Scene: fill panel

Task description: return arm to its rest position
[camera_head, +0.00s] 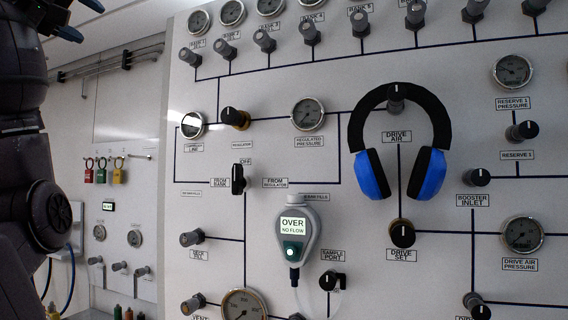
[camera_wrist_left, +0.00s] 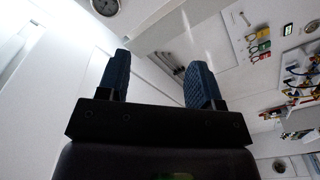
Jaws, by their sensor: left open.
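My left arm (camera_head: 25,150) stands upright along the left edge of the head view, in front of the wall and apart from the panel. White wall or ceiling surfaces show beyond the fingers. My right gripper is in neither view.
The grey panel (camera_head: 300,80) carries gauges, knobs and labels. Blue headphones (camera_head: 433,172) hang at the DRIVE AIR knob. A grey meter (camera_head: 297,235) reads "OVER NO FLOW". Coloured padlocks (camera_head: 103,170) hang on the left wall, near my arm.

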